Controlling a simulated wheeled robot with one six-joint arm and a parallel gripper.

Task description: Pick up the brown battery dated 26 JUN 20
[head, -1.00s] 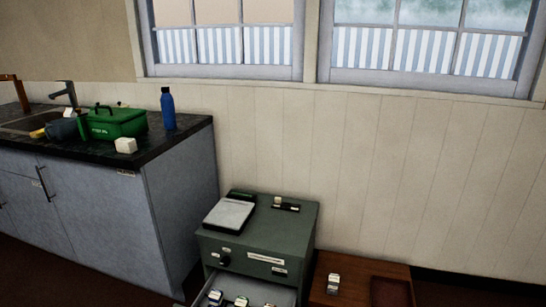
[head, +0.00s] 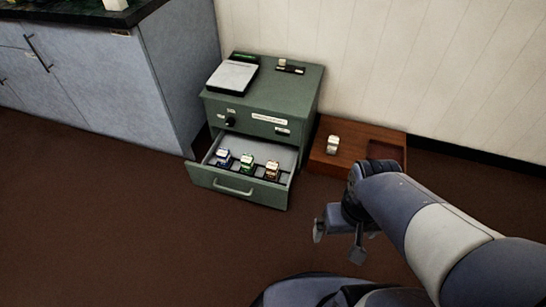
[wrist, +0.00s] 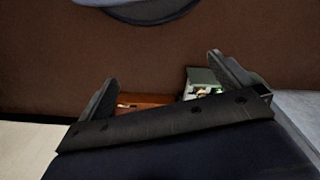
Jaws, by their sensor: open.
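A battery with a brown-orange body and pale top (head: 272,170) stands in the open drawer (head: 236,187) of a green cabinet, rightmost in a row of three. Beside it are a green one (head: 246,164) and a dark blue one (head: 223,158). Their dates are too small to read. My gripper (head: 337,244) is open and empty, in front and to the right of the drawer, well apart from it. In the wrist view my gripper's fingers (wrist: 168,88) are spread, with nothing seen between them up close.
The green cabinet (head: 262,100) has a grey-topped device (head: 233,76) and a small holder (head: 290,69) on top. A low wooden tray (head: 325,163) with a pale block (head: 333,145) stands right of it. A blue-grey counter (head: 130,90) stands left. The brown floor in front is clear.

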